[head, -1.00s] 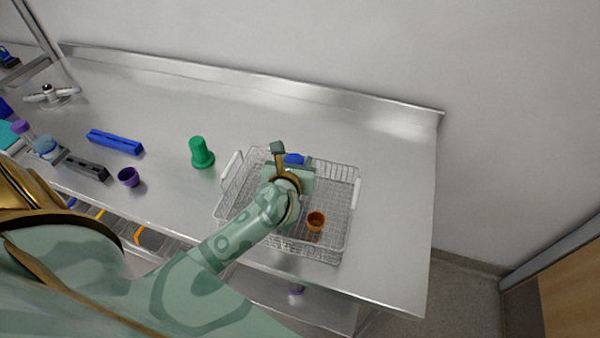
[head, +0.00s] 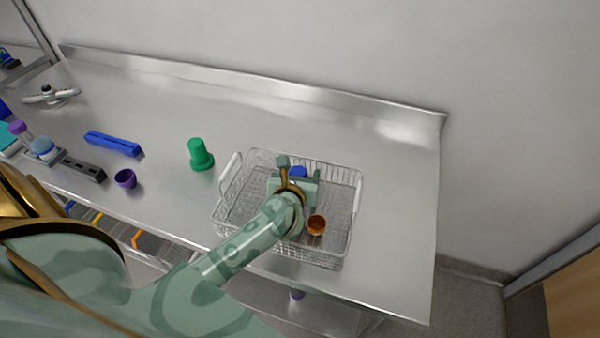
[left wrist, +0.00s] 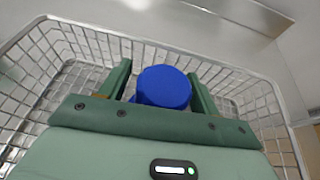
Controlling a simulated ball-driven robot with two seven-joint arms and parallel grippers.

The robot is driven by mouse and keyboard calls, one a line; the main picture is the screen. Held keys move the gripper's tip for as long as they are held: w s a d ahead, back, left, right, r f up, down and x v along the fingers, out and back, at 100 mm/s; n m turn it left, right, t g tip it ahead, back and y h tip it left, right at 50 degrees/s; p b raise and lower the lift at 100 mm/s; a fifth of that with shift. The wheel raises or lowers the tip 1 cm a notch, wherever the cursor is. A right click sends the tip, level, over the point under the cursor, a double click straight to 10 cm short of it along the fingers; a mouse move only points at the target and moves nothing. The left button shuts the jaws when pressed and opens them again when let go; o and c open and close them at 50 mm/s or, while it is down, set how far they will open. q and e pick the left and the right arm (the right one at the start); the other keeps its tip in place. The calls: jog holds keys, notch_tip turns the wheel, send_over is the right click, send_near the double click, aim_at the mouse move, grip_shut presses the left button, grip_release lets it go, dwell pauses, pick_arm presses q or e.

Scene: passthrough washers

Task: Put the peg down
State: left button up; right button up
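The blue peg (head: 299,172) has a round top and is inside the wire basket (head: 225,207). In the left wrist view the peg (left wrist: 163,87) is between the two green fingers. My left gripper (head: 301,168) is over the basket with its fingers apart around the peg. A narrow gap shows beside the peg at the left finger, so the left gripper (left wrist: 161,78) looks open. The peg's lower part is hidden by the gripper. My right gripper is not in view.
A green peg-like piece (head: 200,155), a purple cup (head: 125,179), a blue bar (head: 113,143) and a dark rack (head: 84,168) stand to the left. The metal table (head: 390,200) is clear right of the basket.

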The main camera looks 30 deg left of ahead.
pick_arm(q)
jog(key=shift+r, duration=0.35)
jog(key=p+v, duration=0.2)
jog(key=v, duration=1)
jog(key=shift+f, duration=0.15)
